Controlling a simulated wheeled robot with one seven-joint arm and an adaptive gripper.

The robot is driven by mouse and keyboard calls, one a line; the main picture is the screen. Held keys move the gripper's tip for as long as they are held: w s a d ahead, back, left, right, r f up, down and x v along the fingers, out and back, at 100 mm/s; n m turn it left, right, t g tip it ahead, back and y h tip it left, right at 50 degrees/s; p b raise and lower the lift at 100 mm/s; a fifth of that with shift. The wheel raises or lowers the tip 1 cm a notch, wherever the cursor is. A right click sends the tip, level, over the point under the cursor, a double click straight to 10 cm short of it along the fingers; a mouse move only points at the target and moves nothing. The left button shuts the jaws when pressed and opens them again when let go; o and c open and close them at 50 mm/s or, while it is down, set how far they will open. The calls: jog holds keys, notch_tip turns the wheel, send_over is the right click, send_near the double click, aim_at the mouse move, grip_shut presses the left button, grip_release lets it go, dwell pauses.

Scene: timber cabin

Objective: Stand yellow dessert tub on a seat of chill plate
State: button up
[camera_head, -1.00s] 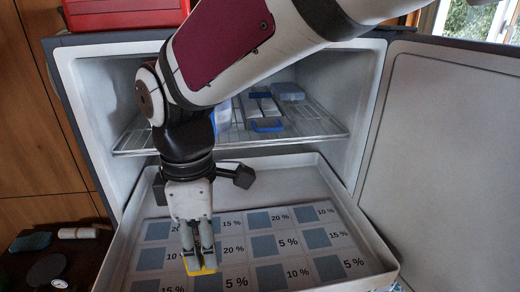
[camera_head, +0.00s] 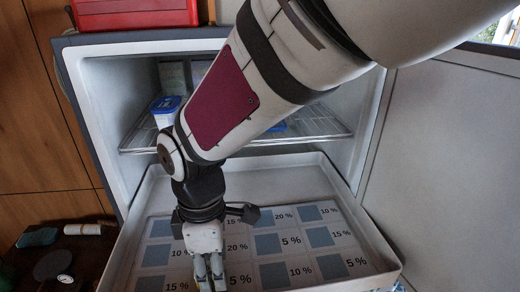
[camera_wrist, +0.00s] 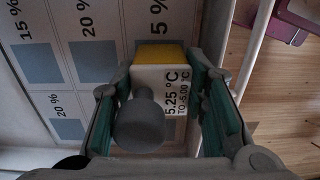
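The yellow dessert tub (camera_wrist: 160,54) shows in the wrist view with a yellow side and a white face printed with temperatures. My gripper (camera_wrist: 160,80) has its fingers on both sides of the tub, which looks clamped between them. A grey rounded shape covers part of the tub's white face. In the head view, my gripper (camera_head: 210,284) points down over the front of the chill plate (camera_head: 252,224), a white sheet of blue-grey squares with percentages. The tub is hidden in the head view. I cannot tell whether it touches the plate.
The plate lies in a white walled tray (camera_head: 350,206) at the open freezer. A wire shelf (camera_head: 318,124) above holds a blue-lidded container (camera_head: 166,106). The freezer door (camera_head: 450,165) stands open at right. A red box (camera_head: 135,13) sits on top. The plate's visible squares look empty.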

jog(key=o, duration=0.3)
jog(key=shift+o, duration=0.2)
jog(key=shift+r, duration=0.1)
notch_tip(320, 180, up, 12)
jog(key=shift+w+f+b, duration=0.15)
jog(key=shift+f+b, duration=0.05)
jog(key=shift+b, duration=0.15)
jog(key=shift+d+r, duration=0.1)
jog(key=shift+r, duration=0.15)
jog(key=s+d+m+t, duration=0.2)
jog(key=d+m, duration=0.8)
jog(key=d, duration=0.5)
jog(key=s+d+m+t, duration=0.2)
jog(key=d+m, duration=0.8)
jog(key=d, duration=0.5)
jog(key=shift+s+d+r+m+t, duration=0.25)
jog(key=shift+s+r+m+t, duration=0.15)
jog(key=shift+t, duration=0.3)
